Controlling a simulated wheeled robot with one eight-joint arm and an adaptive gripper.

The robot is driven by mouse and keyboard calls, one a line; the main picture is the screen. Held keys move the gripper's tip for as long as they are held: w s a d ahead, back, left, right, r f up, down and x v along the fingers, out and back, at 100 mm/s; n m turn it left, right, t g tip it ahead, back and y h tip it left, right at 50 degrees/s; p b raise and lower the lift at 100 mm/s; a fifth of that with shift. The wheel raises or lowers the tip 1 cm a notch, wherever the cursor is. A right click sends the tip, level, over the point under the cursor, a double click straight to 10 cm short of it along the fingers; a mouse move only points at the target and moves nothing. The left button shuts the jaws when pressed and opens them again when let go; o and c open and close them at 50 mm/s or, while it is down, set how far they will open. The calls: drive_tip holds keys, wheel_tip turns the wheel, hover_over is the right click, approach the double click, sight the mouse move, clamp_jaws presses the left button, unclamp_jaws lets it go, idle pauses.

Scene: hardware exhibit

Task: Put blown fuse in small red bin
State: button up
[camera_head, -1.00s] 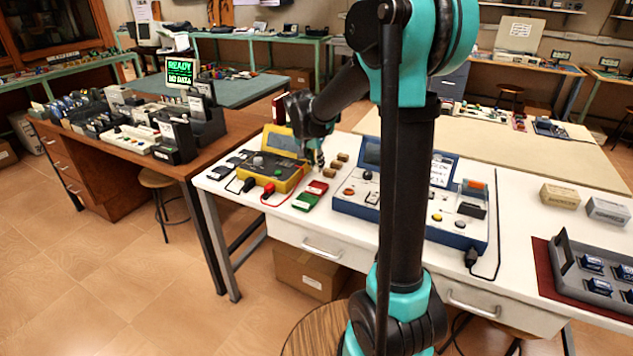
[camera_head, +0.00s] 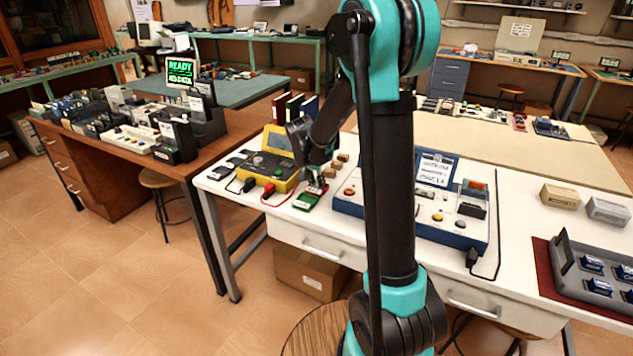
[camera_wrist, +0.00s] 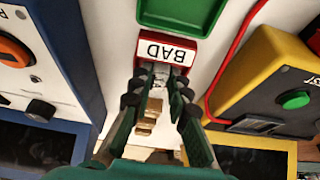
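The small red bin (camera_wrist: 168,48) bears a white label reading BAD and sits at the top middle of the wrist view. In the head view the bin (camera_head: 318,186) is partly covered by my gripper (camera_head: 321,179), which reaches down over it. In the wrist view the two fingertips of my gripper (camera_wrist: 161,78) are a little apart, just behind the label. A small pale, glassy thing (camera_wrist: 160,72) shows between them. It may be the fuse, but I cannot tell whether it is gripped or lies in the bin.
A green bin (camera_wrist: 180,12) adjoins the red one. A yellow tester (camera_head: 268,170) with a red lead stands to the left, and a blue test unit (camera_head: 350,203) to the right. Small brown blocks (camera_wrist: 150,112) lie behind the bin. A gray tray (camera_head: 590,275) is at far right.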

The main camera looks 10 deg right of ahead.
drive_tip(key=shift+o, duration=0.9)
drive_tip(key=shift+r, duration=0.1)
drive_tip(key=v, duration=1.2)
drive_tip(key=s+d+f+n+y, duration=0.1)
drive_tip(key=s+f, duration=0.3)
drive_tip(key=s, duration=0.4)
drive_tip(key=s+d+f+n, duration=0.3)
drive_tip(key=s+d+f, duration=0.1)
drive_tip(key=s, duration=0.5)
drive_tip(key=s+d+f+n+y, duration=0.1)
drive_tip(key=s+d+f+n, duration=0.1)
drive_tip(key=s, duration=0.6)
wheel_tip(320, 180, down, 3)
drive_tip(key=shift+s+d+r+n+t+y, duration=0.1)
drive_tip(key=shift+s+d+n+t+y, duration=0.2)
drive_tip(key=shift+n, duration=0.3)
